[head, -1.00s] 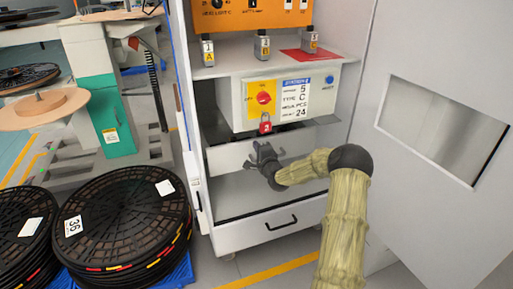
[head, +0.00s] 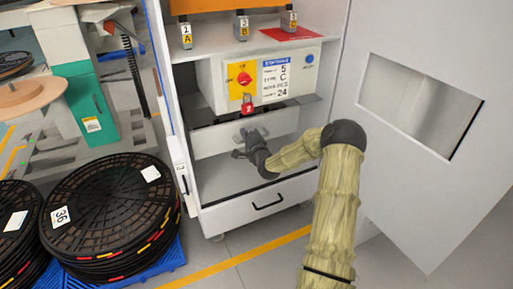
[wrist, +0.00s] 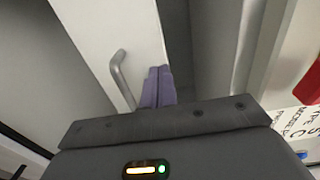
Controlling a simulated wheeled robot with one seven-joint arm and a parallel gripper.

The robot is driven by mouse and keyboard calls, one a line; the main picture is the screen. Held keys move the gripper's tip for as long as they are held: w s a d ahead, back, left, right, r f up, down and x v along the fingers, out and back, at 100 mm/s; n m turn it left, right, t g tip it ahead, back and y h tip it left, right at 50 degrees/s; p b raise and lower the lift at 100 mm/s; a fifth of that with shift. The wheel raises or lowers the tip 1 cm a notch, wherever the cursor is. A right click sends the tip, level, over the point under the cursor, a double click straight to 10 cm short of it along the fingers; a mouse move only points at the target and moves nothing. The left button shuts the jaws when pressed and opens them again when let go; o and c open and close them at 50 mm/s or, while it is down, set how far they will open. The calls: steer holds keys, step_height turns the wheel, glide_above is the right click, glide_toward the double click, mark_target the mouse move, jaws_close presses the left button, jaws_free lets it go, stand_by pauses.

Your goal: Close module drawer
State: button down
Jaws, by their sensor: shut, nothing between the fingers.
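The white module drawer front (head: 213,140) sits in the cabinet below the white control module (head: 265,88). In the wrist view its white panel (wrist: 95,30) carries a grey bar handle (wrist: 122,80). My gripper (head: 245,147) is in front of the panel's middle in the head view and hides the handle there. In the wrist view my purple fingers (wrist: 158,88) are together and empty, beside the handle and over the panel's edge. I cannot tell whether they touch the panel. How far the drawer stands out is hard to tell.
A lower drawer (head: 235,213) with a black handle is below my gripper. The open cabinet door (head: 385,165) stands at the right, close to my arm. A red padlock (head: 248,105) hangs on the module. Black reels (head: 108,215) stand on a blue pallet at the left.

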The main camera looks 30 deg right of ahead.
steer(key=s+p, duration=0.1)
steer(key=s, duration=0.8)
steer(key=shift+s+a+p, duration=0.2)
steer(key=shift+p, duration=0.15)
steer(key=shift+d+f, duration=0.1)
steer(key=s+a+f+n+g+y, duration=0.1)
steer(key=s+a+n+g, duration=0.25)
steer(key=a+n, duration=0.2)
steer(key=s+a+f+n+g+y, duration=0.1)
steer(key=s+a+n+g, duration=0.1)
steer(key=a+n+g, duration=0.4)
steer(key=s+a+r+n+g, duration=0.2)
steer(key=s+a, duration=0.1)
steer(key=s, duration=0.5)
steer(key=s+a+r+n+g+h, duration=0.1)
steer(key=s+a+r+n+g, duration=0.15)
steer(key=s, duration=0.45)
steer(key=s+a+r+n+g, duration=0.1)
steer(key=s+a+r+n, duration=0.15)
steer(key=s, duration=0.55)
step_height(320, 180, up, 32)
steer(key=p, duration=3.2)
steer(key=shift+r+p, duration=0.25)
steer(key=shift+p, duration=0.05)
